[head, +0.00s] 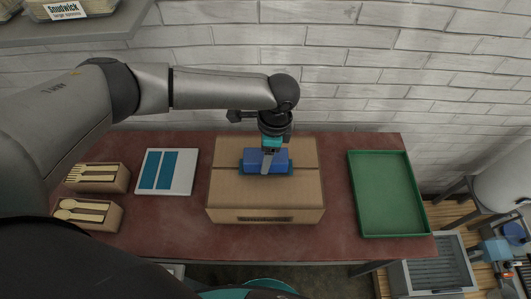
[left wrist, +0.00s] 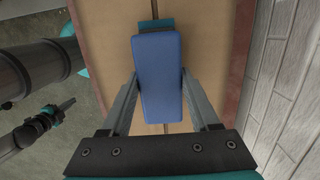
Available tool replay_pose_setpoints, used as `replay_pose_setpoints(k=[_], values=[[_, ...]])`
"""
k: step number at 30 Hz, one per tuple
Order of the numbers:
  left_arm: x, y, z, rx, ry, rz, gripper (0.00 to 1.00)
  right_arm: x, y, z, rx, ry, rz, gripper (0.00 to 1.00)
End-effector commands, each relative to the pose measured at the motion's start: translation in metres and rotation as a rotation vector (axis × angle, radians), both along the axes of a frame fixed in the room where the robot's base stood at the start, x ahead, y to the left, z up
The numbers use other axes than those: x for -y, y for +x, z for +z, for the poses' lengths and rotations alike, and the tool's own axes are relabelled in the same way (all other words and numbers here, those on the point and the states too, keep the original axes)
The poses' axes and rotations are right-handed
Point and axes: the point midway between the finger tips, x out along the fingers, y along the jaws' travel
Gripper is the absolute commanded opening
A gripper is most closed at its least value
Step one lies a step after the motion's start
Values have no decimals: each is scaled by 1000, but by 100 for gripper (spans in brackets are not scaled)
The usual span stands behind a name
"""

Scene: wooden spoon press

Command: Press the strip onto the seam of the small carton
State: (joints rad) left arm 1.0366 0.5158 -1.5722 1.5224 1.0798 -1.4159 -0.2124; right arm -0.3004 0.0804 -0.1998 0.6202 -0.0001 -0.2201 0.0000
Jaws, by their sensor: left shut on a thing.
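My left gripper (head: 268,162) is shut on a blue block (head: 280,158) above the middle of the small carton (head: 230,196). In the left wrist view the two fingers (left wrist: 160,85) hold the block (left wrist: 158,60) at its sides. A darker blue-teal strip (head: 243,167) lies across the carton's top along the seam (head: 309,169), mostly hidden under the block. One end of the strip (left wrist: 153,24) shows past the block in the left wrist view. The block appears down on the strip, but I cannot tell whether it touches.
A white sheet with two blue strips (head: 187,157) lies left of the carton. Trays of wooden forks (head: 112,180) and spoons (head: 102,218) stand farther left. An empty green tray (head: 387,195) lies right. Bare red tabletop (head: 338,212) separates carton and tray; a brick wall stands behind.

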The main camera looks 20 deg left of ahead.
Motion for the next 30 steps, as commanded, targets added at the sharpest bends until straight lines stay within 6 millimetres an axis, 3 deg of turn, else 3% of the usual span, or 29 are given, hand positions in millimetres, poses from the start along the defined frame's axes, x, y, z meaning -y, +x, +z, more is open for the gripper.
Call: replay_pose_setpoints(k=[30], values=[[0, 0, -10, 0, -1, -1, 17, 0, 0, -5, 1, 0, 0, 0]])
